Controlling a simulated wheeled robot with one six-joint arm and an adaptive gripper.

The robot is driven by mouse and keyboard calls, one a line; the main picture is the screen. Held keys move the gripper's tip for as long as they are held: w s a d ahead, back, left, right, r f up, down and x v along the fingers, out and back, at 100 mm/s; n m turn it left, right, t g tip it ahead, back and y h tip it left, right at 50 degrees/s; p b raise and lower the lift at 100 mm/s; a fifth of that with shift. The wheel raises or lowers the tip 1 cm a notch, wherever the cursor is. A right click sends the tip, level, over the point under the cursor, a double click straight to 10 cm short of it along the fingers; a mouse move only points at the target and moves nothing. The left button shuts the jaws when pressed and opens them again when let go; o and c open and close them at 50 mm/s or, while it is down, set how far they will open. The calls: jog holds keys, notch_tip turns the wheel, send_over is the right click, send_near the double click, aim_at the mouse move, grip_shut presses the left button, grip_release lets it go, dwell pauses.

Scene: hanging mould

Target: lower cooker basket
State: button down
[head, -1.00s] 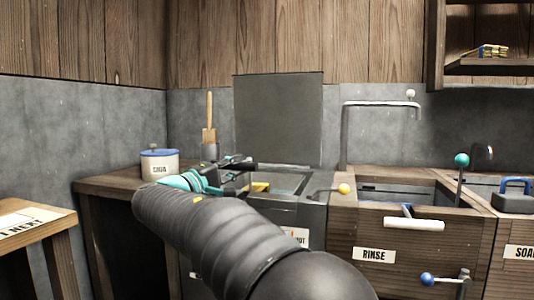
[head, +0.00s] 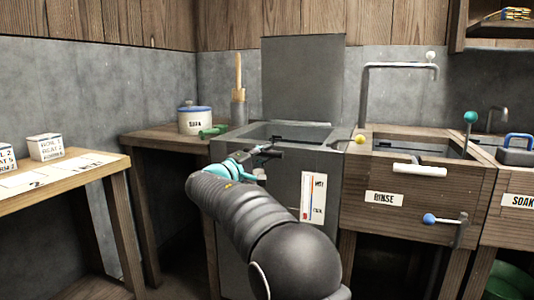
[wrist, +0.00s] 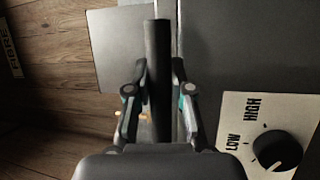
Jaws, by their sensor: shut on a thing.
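The cooker (head: 281,205) is a grey metal box with an open top well and a dark panel standing upright behind it. My gripper (head: 266,155) is at the cooker's front left, near its top front edge. In the wrist view, my gripper (wrist: 158,92) is shut on a dark straight bar (wrist: 158,60) that runs away between the fingers. The bar looks like a handle, but I cannot see what it joins. The basket itself cannot be made out in either view.
A dial (wrist: 277,150) marked LOW and HIGH is right of my gripper. A white gauge plate (head: 313,198) is on the cooker front. The rinse sink (head: 420,180) stands right of the cooker. A lidded pot (head: 194,121) and green item (head: 213,131) are left. A labelled table (head: 70,175) stands further left.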

jog(key=shift+a+f, duration=0.1)
jog(key=shift+f, duration=0.3)
jog(key=c, duration=1)
grip_release()
jog(key=shift+r, duration=0.1)
jog(key=v, duration=1.2)
